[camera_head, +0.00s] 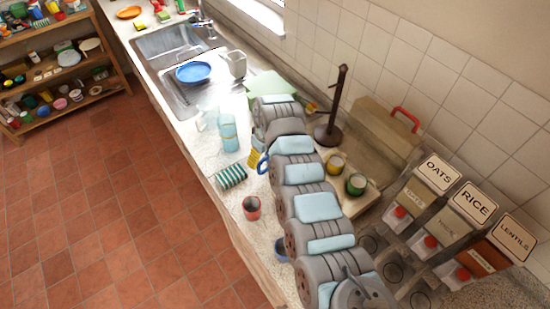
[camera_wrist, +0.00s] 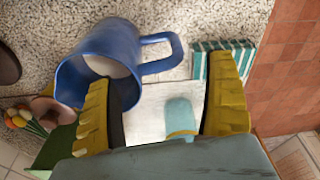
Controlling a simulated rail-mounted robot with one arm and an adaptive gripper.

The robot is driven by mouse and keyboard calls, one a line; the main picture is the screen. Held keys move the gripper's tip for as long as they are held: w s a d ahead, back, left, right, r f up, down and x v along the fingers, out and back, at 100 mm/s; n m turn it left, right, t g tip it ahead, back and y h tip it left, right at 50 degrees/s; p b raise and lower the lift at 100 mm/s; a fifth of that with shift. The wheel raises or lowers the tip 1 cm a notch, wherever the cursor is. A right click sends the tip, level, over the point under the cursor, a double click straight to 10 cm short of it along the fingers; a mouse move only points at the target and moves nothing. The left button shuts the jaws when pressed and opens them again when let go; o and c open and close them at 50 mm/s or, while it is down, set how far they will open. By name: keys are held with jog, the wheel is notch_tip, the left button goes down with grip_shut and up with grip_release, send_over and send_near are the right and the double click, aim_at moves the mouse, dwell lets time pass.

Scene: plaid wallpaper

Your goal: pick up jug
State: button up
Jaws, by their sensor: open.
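A pale grey jug (camera_head: 237,64) stands upright by the sink in the head view, apart from my gripper. My gripper (camera_head: 250,158) is over the counter in front of the sink. In the wrist view its yellow fingers (camera_wrist: 165,115) are wide apart, with nothing held between them. A blue, handled mug-like vessel (camera_wrist: 110,55) lies close to the left finger, its handle pointing right; its handle also shows beside my gripper in the head view (camera_head: 262,164). A light blue tumbler (camera_head: 228,134) stands left of my gripper; a light blue thing (camera_wrist: 180,115) shows between the fingers.
A striped teal thing (camera_head: 231,177) and a red cup (camera_head: 252,207) are on the counter's near side. A blue bowl (camera_head: 194,72) is at the sink. A dark stand (camera_head: 330,115) rises behind my arm. Yellow (camera_head: 335,162) and green (camera_head: 356,184) cups stand to the right.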

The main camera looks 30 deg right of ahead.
aim_at(263, 161)
jog(key=f, duration=0.3)
jog(key=shift+a+f, duration=0.25)
jog(key=shift+f, duration=0.05)
jog(key=shift+w+f, duration=0.15)
jog(key=shift+f, duration=0.3)
jog(key=c, duration=1.3)
